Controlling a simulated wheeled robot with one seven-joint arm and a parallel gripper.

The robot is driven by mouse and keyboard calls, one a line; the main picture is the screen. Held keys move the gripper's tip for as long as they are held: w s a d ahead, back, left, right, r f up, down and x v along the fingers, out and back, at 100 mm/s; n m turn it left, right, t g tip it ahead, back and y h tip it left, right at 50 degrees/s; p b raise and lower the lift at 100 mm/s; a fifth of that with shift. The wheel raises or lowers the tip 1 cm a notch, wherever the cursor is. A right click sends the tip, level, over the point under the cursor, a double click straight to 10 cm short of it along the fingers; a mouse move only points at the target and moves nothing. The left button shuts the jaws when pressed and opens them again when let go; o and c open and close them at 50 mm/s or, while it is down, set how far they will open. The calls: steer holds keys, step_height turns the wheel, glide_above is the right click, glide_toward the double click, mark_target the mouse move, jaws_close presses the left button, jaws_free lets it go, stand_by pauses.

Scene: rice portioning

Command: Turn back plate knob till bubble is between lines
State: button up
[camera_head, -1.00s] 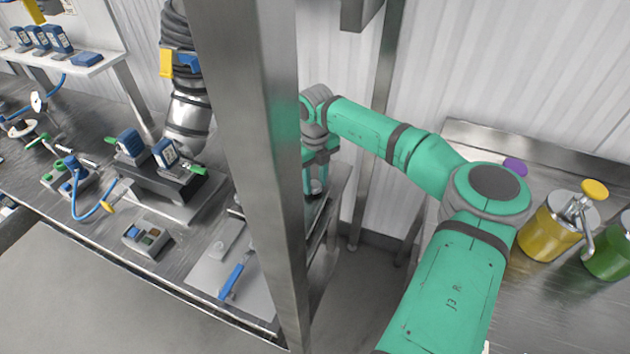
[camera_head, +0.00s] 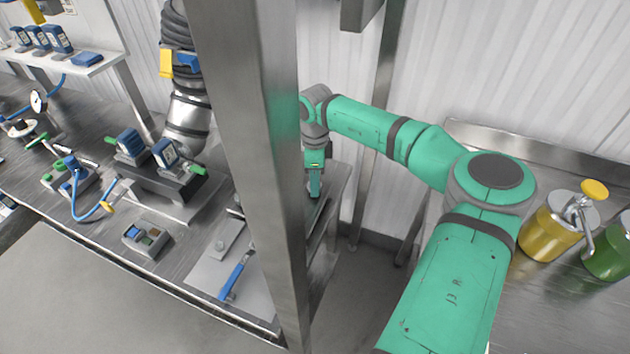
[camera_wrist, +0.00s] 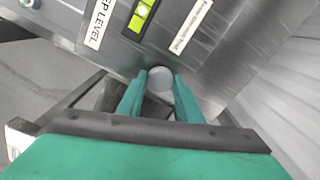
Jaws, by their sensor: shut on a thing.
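In the wrist view, my gripper (camera_wrist: 160,90) has its two green fingers on either side of a round, pale grey knob (camera_wrist: 160,76) at the edge of a metal plate (camera_wrist: 165,45). It is shut on this knob. A yellow-green bubble vial (camera_wrist: 140,16) is set in the plate above the knob, with its top end near the frame edge. A pale spot shows in the vial, but I cannot tell how it sits against the lines. In the head view, my gripper (camera_head: 315,185) is just right of a steel post, which hides the plate and knob.
The "KEEP LEVEL" label, partly cut off, (camera_wrist: 102,22) and another white label (camera_wrist: 190,27) flank the vial. In the head view, the steel post (camera_head: 255,150) stands close to my gripper. A bench with devices (camera_head: 205,255) is left; yellow and green jars (camera_head: 550,232) stand right.

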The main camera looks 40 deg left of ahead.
steer(key=shift+w+r+n, duration=0.1)
steer(key=shift+r+n, duration=0.05)
steer(key=shift+n, duration=1.85)
steer(key=o, duration=1)
steer(key=shift+o, duration=0.2)
step_height(320, 180, up, 11)
steer(key=shift+f, duration=0.2)
